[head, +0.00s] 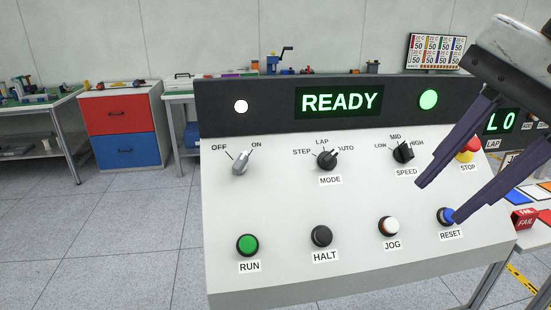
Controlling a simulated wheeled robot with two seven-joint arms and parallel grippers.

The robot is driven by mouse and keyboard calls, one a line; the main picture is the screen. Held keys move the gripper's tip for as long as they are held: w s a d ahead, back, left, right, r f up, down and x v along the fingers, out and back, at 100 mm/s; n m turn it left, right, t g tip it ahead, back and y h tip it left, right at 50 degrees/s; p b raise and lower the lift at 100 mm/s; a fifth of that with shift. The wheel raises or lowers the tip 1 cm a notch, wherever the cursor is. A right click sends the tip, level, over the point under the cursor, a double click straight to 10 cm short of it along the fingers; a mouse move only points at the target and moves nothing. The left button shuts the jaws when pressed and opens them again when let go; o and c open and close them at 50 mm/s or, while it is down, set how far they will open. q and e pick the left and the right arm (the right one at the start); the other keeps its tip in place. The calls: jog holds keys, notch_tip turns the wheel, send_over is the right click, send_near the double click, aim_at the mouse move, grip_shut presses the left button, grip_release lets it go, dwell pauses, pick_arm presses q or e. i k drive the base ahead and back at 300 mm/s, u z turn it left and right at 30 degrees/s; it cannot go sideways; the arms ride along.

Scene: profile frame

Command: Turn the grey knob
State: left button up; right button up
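The grey knob (241,163) is on the upper left of the sloped control panel (290,210) in the head view, under the marks OFF and ON. Its upper end leans up and right, toward the ON mark. My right gripper (436,203) comes in from the upper right, with two dark fingers spread apart and nothing between them. Its fingertips are over the right part of the panel, near the SPEED knob and the RESET button, well right of the grey knob. I cannot tell whether they touch the panel. My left gripper is not in view.
The panel also has the MODE knob (327,160), SPEED knob (403,152), red STOP button (467,150), and RUN (247,245), HALT (321,236), JOG (389,226) and RESET (445,216) buttons. The display (339,102) reads READY. The space around the grey knob is clear.

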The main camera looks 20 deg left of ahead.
aim_at(239, 166)
jog(key=z, duration=1.65)
jog(key=i, duration=0.25)
jog(key=u, duration=2.9)
jog(key=i, duration=0.5)
jog(key=z, duration=0.1)
